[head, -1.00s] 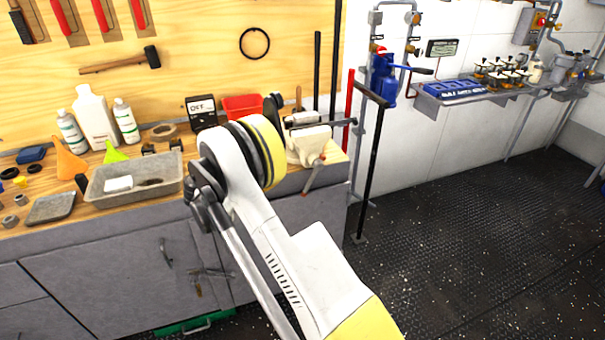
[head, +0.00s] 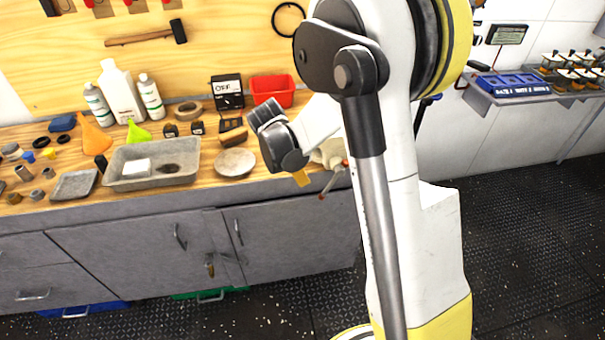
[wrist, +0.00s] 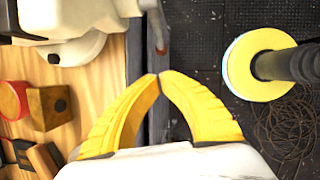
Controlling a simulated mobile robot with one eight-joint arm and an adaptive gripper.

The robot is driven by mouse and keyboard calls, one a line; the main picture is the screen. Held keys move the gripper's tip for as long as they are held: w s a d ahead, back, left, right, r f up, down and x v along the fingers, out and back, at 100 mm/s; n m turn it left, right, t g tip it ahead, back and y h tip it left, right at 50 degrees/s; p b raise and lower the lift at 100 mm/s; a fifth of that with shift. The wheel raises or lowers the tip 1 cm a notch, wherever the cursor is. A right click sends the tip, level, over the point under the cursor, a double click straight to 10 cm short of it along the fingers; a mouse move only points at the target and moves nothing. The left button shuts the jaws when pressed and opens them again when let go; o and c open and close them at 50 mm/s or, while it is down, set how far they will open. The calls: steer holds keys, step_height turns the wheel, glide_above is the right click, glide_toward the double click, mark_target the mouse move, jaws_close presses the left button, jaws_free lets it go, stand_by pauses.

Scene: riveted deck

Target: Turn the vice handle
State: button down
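The cream vice (head: 330,152) stands at the right end of the bench, mostly hidden behind my arm in the head view. Its body fills the upper left of the wrist view (wrist: 85,45). The vice handle (head: 333,180) is a thin grey bar with red ends, hanging slantwise at the bench front; in the wrist view its lower part (wrist: 157,27) shows at top centre. My gripper (wrist: 160,75) has yellow fingers whose tips meet, with nothing between them. The tips appear just below the handle's red end in the wrist view, with a small gap.
The bench carries a grey tray (head: 115,182), a round dish (head: 235,162), a red bin (head: 272,90), bottles and funnels. Wooden blocks (wrist: 48,108) lie left of my gripper in the wrist view. Open dark floor (head: 520,240) lies right of the bench.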

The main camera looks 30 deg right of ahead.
steer(key=d+f+b, duration=0.3)
steer(key=d+f, duration=0.2)
steer(key=f, duration=0.1)
steer(key=shift+d, duration=0.25)
steer(key=shift+s+d+f+b, duration=0.1)
steer(key=shift+d+f+b, duration=0.4)
steer(key=shift+f+b, duration=0.15)
steer(key=shift+s+d+f, duration=0.15)
steer(key=shift+d, duration=0.3)
stand_by(0.3)
